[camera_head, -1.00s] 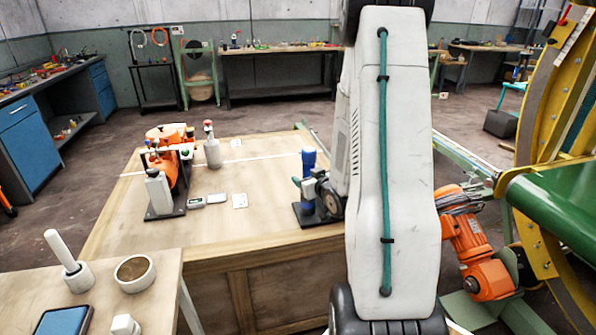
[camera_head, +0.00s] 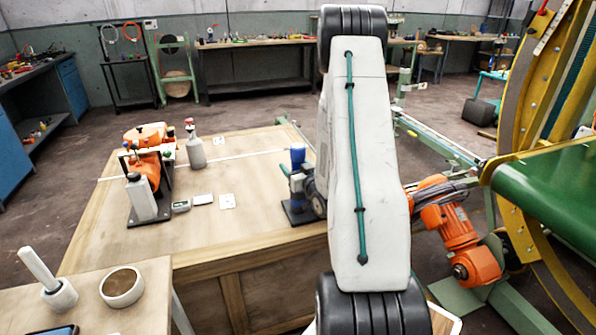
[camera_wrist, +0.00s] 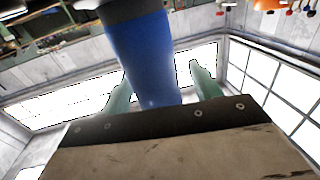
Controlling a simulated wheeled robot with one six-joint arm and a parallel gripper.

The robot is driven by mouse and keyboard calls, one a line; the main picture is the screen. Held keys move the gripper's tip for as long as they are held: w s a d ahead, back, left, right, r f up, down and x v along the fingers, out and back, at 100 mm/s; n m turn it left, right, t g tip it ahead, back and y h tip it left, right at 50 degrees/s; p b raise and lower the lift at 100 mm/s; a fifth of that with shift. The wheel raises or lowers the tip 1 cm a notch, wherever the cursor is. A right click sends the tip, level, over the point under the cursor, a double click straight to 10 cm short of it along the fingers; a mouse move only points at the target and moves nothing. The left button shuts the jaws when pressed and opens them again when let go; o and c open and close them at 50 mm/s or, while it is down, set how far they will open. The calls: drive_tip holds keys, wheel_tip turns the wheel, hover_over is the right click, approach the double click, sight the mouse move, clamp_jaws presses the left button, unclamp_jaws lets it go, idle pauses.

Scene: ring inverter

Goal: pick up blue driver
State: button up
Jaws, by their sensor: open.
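The blue driver (camera_head: 298,157) stands upright in a dark stand (camera_head: 299,214) near the right side of the wooden table. In the wrist view the blue driver (camera_wrist: 148,62) fills the middle, with a dark part at its upper end in the picture. My gripper (camera_wrist: 160,84) is open, with one pale green finger to each side of the driver. I cannot tell whether either finger touches it. In the head view my gripper is at the driver's blue body, partly hidden by my own arm.
An orange robot arm (camera_head: 455,235) and green-yellow machinery (camera_head: 555,190) are at right.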

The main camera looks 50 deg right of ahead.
drive_tip(key=shift+w+d, duration=0.15)
drive_tip(key=shift+w, duration=0.05)
drive_tip(key=c, duration=1.2)
drive_tip(key=shift+r, duration=0.15)
wheel_tip(320, 180, up, 18)
drive_tip(key=shift+f, duration=0.1)
drive_tip(key=shift+s, duration=0.15)
